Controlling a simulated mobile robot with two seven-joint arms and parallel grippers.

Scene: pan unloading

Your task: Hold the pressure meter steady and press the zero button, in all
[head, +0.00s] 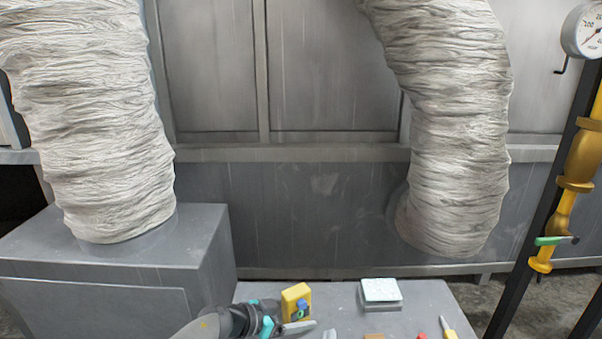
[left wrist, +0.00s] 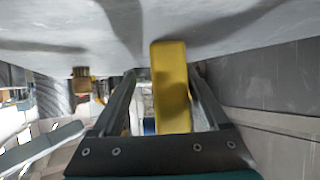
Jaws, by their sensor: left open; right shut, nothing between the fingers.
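The yellow pressure meter (head: 296,298) stands on the grey table near its front left, with a blue part and a small green mark on its face. My left gripper (head: 283,321) comes in from the lower left beside it. In the left wrist view the meter (left wrist: 171,85) shows as a yellow slab between the two open fingers; I cannot tell whether either touches it. The zero button cannot be made out for sure. A small grey tip at the bottom edge appears to be my right gripper (head: 330,335), shut and empty, right of the meter; the rest is out of frame.
A pale square block (head: 381,290) sits on the table (head: 431,296) at the back. Small orange, red and yellow-handled items (head: 447,328) lie at the front right. A grey cabinet (head: 115,245) stands left, and yellow piping with a round gauge (head: 583,31) stands right.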

